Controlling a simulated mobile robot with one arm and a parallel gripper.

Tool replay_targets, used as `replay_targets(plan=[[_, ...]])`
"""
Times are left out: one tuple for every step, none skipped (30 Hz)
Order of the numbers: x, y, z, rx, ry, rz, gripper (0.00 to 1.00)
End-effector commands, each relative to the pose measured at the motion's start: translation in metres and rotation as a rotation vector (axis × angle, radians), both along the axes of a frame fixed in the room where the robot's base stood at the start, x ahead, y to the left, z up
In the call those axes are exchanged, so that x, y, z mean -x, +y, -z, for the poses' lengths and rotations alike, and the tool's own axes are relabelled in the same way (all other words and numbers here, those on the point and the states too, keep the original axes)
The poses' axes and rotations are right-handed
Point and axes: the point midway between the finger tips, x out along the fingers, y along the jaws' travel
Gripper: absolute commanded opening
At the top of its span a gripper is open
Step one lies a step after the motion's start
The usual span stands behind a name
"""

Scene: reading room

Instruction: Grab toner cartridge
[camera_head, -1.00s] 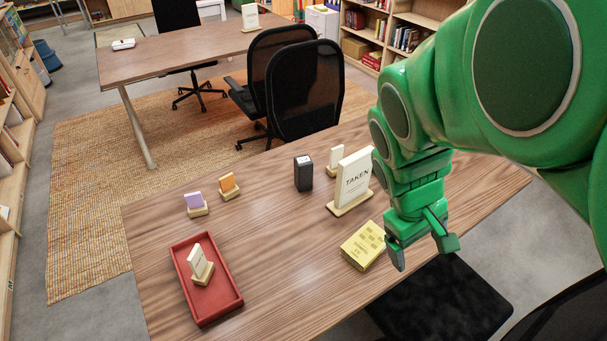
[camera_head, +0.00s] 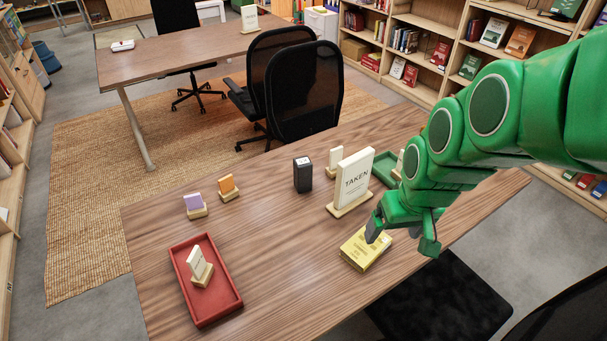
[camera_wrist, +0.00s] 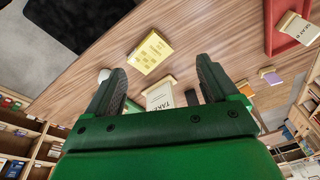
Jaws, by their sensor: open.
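A small dark upright box with a pale label on top (camera_head: 302,175), the likeliest toner cartridge, stands on the near wooden table (camera_head: 270,235) in the head view. It is left of the white TAKEN sign (camera_head: 353,181). My gripper (camera_head: 402,236) is open and empty, beside and above the yellow book (camera_head: 366,248), to the right of and nearer than the dark box. In the wrist view, my gripper's two fingers (camera_wrist: 163,80) are spread wide with nothing between them in grasp.
A red tray (camera_head: 236,304) holding a small card stand is at front left. Purple (camera_head: 194,203) and orange (camera_head: 227,185) blocks on stands sit at left. A small white card (camera_head: 335,157) and a green tray (camera_head: 384,168) are behind and beside the sign. Black chairs stand beyond.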

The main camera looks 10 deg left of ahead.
Motion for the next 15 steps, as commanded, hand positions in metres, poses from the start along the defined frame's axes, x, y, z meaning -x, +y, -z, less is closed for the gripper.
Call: replay_targets(plan=[[-0.009,0.006,0.003,-0.017,-0.013,-0.010,0.87],[-0.015,0.010,0.004,-0.027,-0.026,-0.016,0.87],[-0.022,0.016,0.006,-0.039,-0.042,-0.026,0.87],[-0.028,0.020,0.007,-0.050,-0.054,-0.034,0.87],[-0.035,0.025,0.008,-0.060,-0.068,-0.042,0.87],[-0.045,0.032,0.010,-0.077,-0.089,-0.052,0.87],[-0.052,0.038,0.013,-0.090,-0.102,-0.062,0.87],[-0.060,0.044,0.015,-0.102,-0.117,-0.072,0.87],[-0.072,0.052,0.018,-0.119,-0.144,-0.085,0.87],[-0.079,0.058,0.019,-0.131,-0.159,-0.096,0.87],[-0.087,0.065,0.021,-0.145,-0.178,-0.105,0.87],[-0.098,0.073,0.024,-0.162,-0.202,-0.115,0.87],[-0.105,0.079,0.027,-0.174,-0.216,-0.124,0.87],[-0.113,0.085,0.029,-0.185,-0.235,-0.132,0.87],[-0.123,0.094,0.030,-0.200,-0.260,-0.143,0.87]])
